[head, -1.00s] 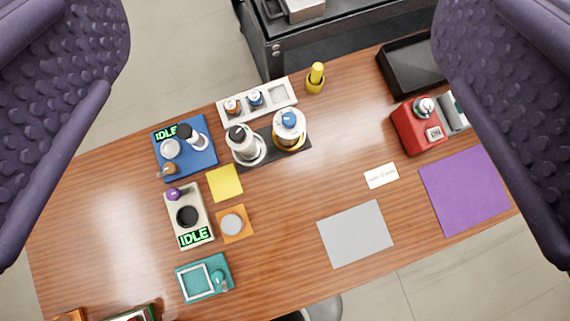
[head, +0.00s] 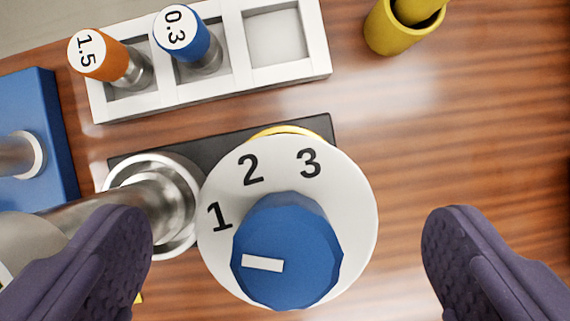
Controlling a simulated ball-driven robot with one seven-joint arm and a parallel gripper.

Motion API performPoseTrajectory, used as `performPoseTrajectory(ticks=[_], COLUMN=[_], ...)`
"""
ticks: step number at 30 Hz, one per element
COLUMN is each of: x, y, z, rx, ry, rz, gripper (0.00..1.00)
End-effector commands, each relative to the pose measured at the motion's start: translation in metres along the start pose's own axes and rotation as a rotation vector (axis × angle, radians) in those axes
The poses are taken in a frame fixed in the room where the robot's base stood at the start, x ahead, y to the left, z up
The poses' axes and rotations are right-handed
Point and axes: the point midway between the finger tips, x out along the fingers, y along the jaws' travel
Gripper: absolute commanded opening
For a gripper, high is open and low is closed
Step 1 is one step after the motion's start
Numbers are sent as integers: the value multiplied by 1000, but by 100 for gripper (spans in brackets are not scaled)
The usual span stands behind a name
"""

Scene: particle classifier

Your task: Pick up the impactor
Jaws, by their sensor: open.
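No label names the impactor. A round white dial (head: 350,190) marked 1, 2 and 3, with a faceted blue knob (head: 300,245), lies between my fingers in the head view. A white line marks the knob. A gold rim shows behind the dial, and the body beneath is hidden. My gripper (head: 288,225) is open, its purple textured fingers apart on both sides. The left finger is over a metal cylinder assembly (head: 170,205); the right finger is over bare wood. Neither finger visibly touches the dial.
A black base plate (head: 220,140) lies behind the dial. A white rack (head: 325,70) holds an orange 1.5 piece (head: 100,55) and a blue 0.3 piece (head: 185,40); its right slot is empty. A yellow holder (head: 390,30) stands back right. A blue device (head: 55,120) is left. Wood at right is clear.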

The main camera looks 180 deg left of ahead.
Motion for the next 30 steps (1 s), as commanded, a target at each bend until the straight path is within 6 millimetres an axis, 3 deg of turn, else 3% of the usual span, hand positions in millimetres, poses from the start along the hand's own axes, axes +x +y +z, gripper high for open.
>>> performPoseTrajectory(ticks=[3, 9, 11, 22, 23, 30], x=[18, 16, 16, 16, 16, 16], y=[0, 0, 0, 0, 0, 0], z=[1, -1, -1, -1, -1, -2], rx=[0, 0, 0, 0, 0, 0], ry=[0, 2, 2, 1, 1, 3], rz=[-1, -1, -1, -1, -1, -1], gripper=[100, 100, 88, 4, 0, 0])
